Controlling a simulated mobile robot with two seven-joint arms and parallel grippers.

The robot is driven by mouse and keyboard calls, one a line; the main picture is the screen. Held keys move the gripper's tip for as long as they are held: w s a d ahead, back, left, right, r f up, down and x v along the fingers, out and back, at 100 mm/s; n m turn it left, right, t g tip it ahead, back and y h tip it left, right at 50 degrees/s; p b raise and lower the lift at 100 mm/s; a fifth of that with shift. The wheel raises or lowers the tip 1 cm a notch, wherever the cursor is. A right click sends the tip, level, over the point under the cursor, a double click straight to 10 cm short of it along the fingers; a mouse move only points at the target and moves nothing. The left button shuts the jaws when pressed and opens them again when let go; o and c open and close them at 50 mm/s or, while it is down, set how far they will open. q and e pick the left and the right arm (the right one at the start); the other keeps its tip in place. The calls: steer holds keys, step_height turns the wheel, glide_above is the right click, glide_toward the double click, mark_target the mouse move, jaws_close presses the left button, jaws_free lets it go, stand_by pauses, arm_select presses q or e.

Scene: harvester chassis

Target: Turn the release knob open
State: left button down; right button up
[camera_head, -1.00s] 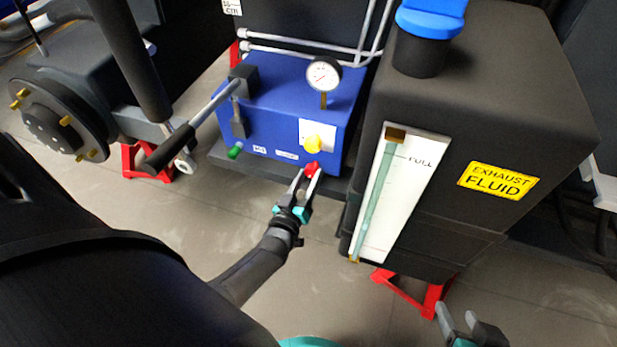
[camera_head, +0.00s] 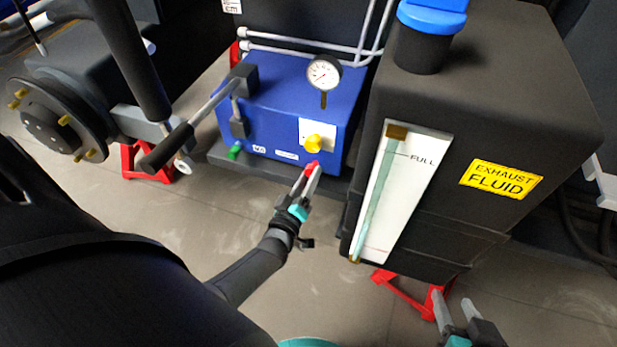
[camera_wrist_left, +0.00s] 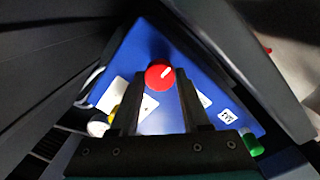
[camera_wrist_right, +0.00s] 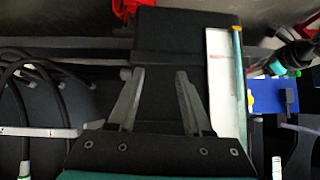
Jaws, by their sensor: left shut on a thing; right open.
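The red release knob (camera_head: 312,165) is on the lower front of the blue pump box (camera_head: 268,105), below a yellow knob (camera_head: 314,143). My left gripper (camera_head: 309,178) reaches it from the front and is shut on it. In the left wrist view the red knob (camera_wrist_left: 159,75) has a pale pointer mark tilted toward the upper right, and the fingertips (camera_wrist_left: 160,88) lie at its two sides. My right gripper (camera_head: 455,310) is open and empty at the lower right, apart from the box. It also shows open in the right wrist view (camera_wrist_right: 155,78).
The black exhaust fluid tank (camera_head: 470,110) with a level gauge stands right of the box. A pump lever (camera_head: 190,130) sticks out at the box's left. A green knob (camera_head: 234,152) is at the lower left front. A red stand (camera_head: 400,296) is under the tank. Open floor lies in front.

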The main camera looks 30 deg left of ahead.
arm_select(q)
steer(key=shift+w, duration=0.1)
steer(key=shift+c, duration=1.9)
jaws_free()
steer(key=s+d+p, duration=0.3)
steer(key=s+p, duration=0.1)
steer(key=s, duration=1.1)
arm_select(e)
steer(key=s+d+f+g+h, duration=0.2)
steer(key=s+d+g, duration=0.2)
steer(key=d+g, duration=0.1)
steer(key=shift+s+d+f+m+h, duration=0.25)
steer(key=shift+m+h, duration=0.05)
